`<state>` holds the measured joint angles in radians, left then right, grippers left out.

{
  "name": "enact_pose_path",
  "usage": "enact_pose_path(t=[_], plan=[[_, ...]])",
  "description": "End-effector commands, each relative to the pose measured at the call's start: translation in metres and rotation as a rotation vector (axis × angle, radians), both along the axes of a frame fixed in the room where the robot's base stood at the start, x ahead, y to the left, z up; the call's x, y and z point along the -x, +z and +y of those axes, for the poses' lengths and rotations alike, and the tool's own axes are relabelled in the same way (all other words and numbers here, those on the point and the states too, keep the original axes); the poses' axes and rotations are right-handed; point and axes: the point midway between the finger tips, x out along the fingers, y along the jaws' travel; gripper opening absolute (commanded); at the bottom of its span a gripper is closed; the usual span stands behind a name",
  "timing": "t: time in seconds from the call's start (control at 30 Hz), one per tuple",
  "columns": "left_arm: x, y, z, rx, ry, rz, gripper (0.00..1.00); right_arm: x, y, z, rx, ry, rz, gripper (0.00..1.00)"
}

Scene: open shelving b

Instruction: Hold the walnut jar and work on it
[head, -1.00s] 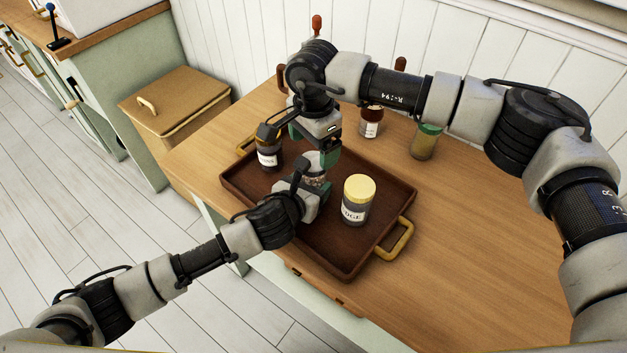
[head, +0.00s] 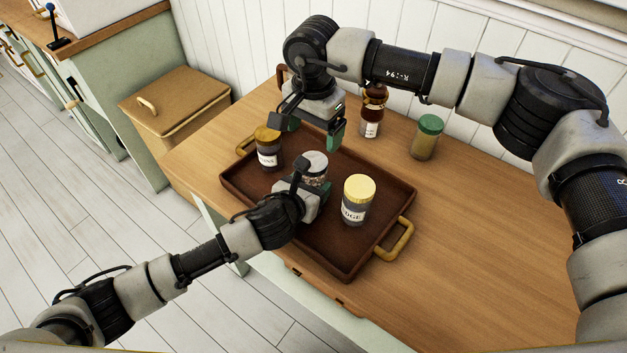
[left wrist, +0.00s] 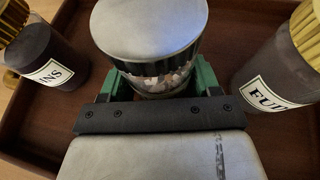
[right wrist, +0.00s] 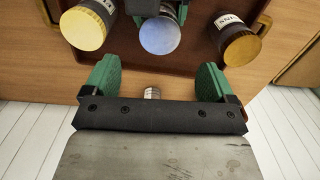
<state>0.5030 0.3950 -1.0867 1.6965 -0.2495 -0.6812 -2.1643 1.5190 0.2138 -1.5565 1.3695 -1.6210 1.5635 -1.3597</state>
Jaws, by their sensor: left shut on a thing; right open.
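The walnut jar (head: 315,165) is a clear jar with a silver lid and brown and pale pieces inside. It stands upright over the dark tray, its lid on. My left gripper (head: 313,187) is shut around its lower body. In the left wrist view, the jar (left wrist: 150,35) sits between the green fingers, which hide its lower part. My right gripper (head: 312,134) is open and empty, above and behind the jar. In the right wrist view, the silver lid (right wrist: 160,36) lies beyond the open fingers (right wrist: 155,85), apart from them.
The brown tray (head: 345,262) also holds a yellow-lidded jar (head: 358,198) at right and a gold-lidded jar (head: 268,148) at left. Behind it stand an amber bottle (head: 372,115) and a green-lidded jar (head: 427,137). The table's right side (head: 480,230) is clear.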

Motion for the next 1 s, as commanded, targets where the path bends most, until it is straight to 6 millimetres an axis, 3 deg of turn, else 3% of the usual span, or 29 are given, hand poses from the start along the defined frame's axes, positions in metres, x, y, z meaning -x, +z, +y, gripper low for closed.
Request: enact_pose_path(t=[0.53,0.97,1.0], plan=[[0.0,0.0,0.0,0.0,0.0,0.001,0.0,0.0,-0.07,0.0,0.001,-0.002,0.002,0.86],[0.0,0.0,0.0,0.0,0.0,0.001,0.0,0.0,-0.08,0.0,-0.001,-0.002,0.001,0.86],[0.0,0.0,0.0,0.0,0.0,0.001,0.0,0.0,-0.08,0.0,0.0,-0.002,0.0,0.82]])
